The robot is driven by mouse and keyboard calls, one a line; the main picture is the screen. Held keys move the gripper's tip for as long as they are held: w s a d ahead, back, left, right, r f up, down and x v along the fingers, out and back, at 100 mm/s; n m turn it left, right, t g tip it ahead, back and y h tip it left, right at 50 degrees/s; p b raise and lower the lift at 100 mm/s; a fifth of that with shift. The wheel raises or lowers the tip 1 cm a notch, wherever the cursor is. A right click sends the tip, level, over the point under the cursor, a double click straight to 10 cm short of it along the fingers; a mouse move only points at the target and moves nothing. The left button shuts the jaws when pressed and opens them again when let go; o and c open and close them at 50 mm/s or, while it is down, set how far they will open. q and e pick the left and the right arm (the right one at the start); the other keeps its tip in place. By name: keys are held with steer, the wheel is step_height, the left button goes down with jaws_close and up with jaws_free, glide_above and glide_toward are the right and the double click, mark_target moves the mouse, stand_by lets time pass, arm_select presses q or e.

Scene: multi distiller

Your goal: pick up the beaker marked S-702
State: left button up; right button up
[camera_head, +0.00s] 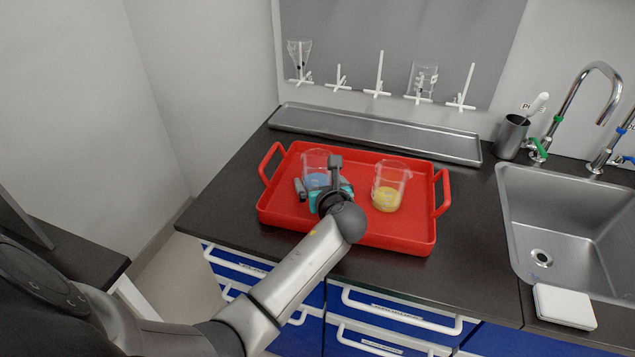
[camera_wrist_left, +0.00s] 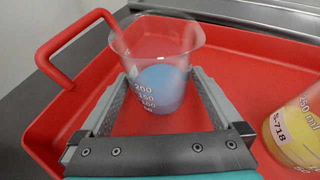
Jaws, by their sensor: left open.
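A clear glass beaker with blue liquid (camera_head: 316,163) stands upright in the red tray (camera_head: 403,241); it also shows in the left wrist view (camera_wrist_left: 157,88). Its graduations face the camera, and no S-702 mark is readable on it. A second beaker with yellow liquid (camera_head: 389,186) stands to its right; the left wrist view shows it partly, with a label that reads S-718 (camera_wrist_left: 280,128). My left gripper (camera_head: 322,184) is open, its fingers (camera_wrist_left: 157,80) on either side of the blue beaker. I cannot tell whether they touch the glass. My right gripper is not in view.
The tray has raised walls and a handle at each end. A long metal tray (camera_head: 380,136) lies behind it. A sink (camera_head: 570,225) with a tap, a dark cup (camera_head: 511,136) and a white box (camera_head: 564,306) are at the right. Glassware hangs on wall pegs.

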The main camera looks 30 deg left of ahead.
arm_select(q)
steer(key=shift+w+a+f, duration=0.2)
steer(key=shift+w+a, duration=0.15)
steer(key=shift+w, duration=0.05)
steer(key=c, duration=1.3)
